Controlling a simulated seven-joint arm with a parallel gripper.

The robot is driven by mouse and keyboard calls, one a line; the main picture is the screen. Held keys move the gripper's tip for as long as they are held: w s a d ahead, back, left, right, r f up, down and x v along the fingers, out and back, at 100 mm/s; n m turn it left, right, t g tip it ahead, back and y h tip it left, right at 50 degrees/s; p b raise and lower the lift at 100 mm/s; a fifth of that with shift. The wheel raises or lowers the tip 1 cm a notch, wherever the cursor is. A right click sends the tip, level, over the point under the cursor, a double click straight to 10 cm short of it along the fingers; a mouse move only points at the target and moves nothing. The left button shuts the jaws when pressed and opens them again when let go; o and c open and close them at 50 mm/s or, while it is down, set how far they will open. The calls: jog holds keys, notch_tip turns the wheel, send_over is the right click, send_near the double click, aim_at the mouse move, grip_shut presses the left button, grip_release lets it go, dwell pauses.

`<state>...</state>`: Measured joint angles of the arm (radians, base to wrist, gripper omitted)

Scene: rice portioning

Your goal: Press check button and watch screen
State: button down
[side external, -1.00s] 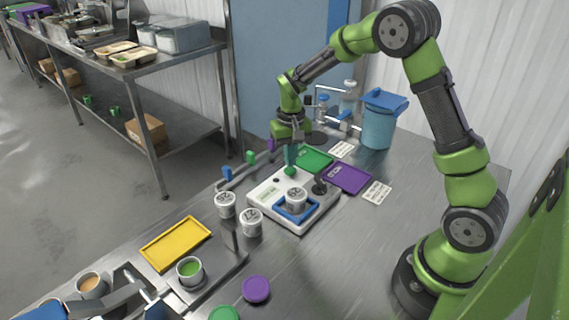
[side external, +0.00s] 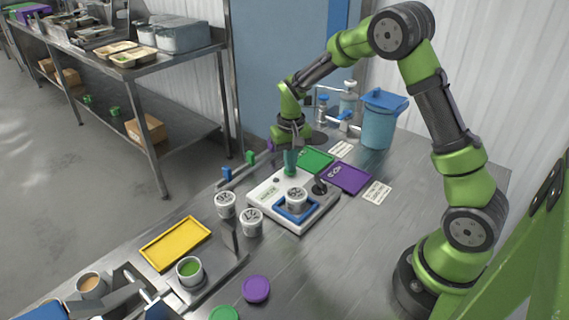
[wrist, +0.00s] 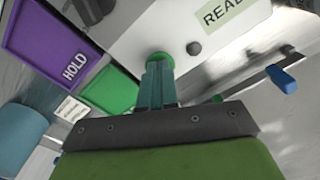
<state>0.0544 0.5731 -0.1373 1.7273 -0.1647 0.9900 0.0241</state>
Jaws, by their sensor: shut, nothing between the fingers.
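The white check device (side external: 262,210) stands on the steel table. A cup (side external: 297,197) with a dark-marked top sits in its blue frame (side external: 285,213). My gripper (side external: 290,172) is shut and empty, pointing down at the device's back left corner. In the wrist view my fingertips (wrist: 158,68) are at the round green button (wrist: 160,57), overlapping it; I cannot tell how far it is pressed. The pale green screen (wrist: 224,12) shows letters beginning "READ", cut off by the picture's edge. A dark round knob (wrist: 194,48) is beside it.
A green tray (side external: 316,160) and a purple "HOLD" tray (wrist: 60,45) lie beside the device. Two cups (side external: 225,205) (side external: 251,222) stand in front of it. A blue-lidded bin (side external: 377,125) is behind. The table's right front is clear.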

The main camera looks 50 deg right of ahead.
jog(key=shift+f, duration=0.3)
jog(key=shift+r, duration=3.05)
jog(key=shift+s+f, duration=0.1)
jog(key=shift+f, duration=0.1)
jog(key=s+a+r+n+t+y, duration=0.1)
jog(key=s+a+r+t, duration=0.2)
jog(key=s, duration=0.7)
jog(key=s+a+r+n+t+y, duration=0.1)
jog(key=s+a+r+t, duration=0.3)
jog(key=s+a+r, duration=0.3)
jog(key=a+v, duration=0.1)
jog(key=v, duration=0.4)
jog(key=shift+r, duration=0.35)
